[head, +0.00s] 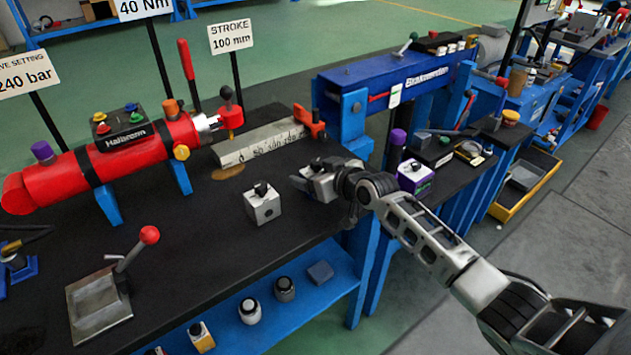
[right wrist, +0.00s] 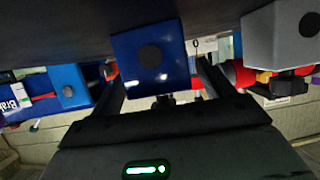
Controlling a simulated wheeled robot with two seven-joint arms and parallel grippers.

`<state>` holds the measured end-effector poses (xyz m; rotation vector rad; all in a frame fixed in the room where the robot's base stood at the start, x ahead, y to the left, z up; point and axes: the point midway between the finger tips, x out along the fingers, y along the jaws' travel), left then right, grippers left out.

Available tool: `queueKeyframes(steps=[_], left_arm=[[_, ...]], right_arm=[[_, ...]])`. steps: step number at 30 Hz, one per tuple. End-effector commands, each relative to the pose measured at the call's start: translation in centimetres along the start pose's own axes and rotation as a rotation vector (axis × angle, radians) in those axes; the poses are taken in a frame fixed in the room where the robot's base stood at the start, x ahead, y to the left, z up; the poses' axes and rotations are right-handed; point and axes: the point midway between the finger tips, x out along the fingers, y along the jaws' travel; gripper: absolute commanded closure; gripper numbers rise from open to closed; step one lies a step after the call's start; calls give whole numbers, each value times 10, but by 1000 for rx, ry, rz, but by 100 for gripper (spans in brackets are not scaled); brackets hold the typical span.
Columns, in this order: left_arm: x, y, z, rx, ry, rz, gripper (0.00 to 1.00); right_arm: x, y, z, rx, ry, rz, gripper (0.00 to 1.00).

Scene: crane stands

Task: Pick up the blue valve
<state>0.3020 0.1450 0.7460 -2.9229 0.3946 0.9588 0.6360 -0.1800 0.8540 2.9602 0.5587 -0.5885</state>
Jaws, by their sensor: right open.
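The blue valve (right wrist: 150,60) is a blue block with a dark round spot on its face. In the right wrist view it shows just beyond and between the two fingers of my right gripper (right wrist: 162,85), with the picture tilted so that the dark bench top lies above. In the head view my right gripper (head: 308,183) is open over the black bench near its right end. It hides most or all of the blue valve there. I cannot tell whether the fingers touch it. My left gripper is not in view.
A grey valve (head: 262,205) with a black knob stands left of the gripper; it also shows in the right wrist view (right wrist: 283,35). A purple valve (head: 415,178) is on the right. A red cylinder (head: 120,160), a steel bar (head: 262,143) and a red-knobbed lever (head: 149,234) occupy the bench.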

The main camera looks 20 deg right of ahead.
Motion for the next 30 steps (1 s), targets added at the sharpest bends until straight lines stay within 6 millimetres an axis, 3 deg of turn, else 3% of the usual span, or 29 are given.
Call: queueKeyframes(steps=[5, 12, 14, 23, 30], left_arm=[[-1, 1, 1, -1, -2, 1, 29], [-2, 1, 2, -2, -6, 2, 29], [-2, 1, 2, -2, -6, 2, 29], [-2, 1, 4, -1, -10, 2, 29], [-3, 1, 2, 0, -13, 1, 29]], right_arm=[[0, 0, 0, 0, 0, 0, 20], [0, 0, 0, 0, 0, 0, 84], [0, 0, -5, -1, 10, 1, 97], [-1, 0, -7, -1, 11, 1, 97], [-10, 0, -28, -2, 13, 0, 97]])
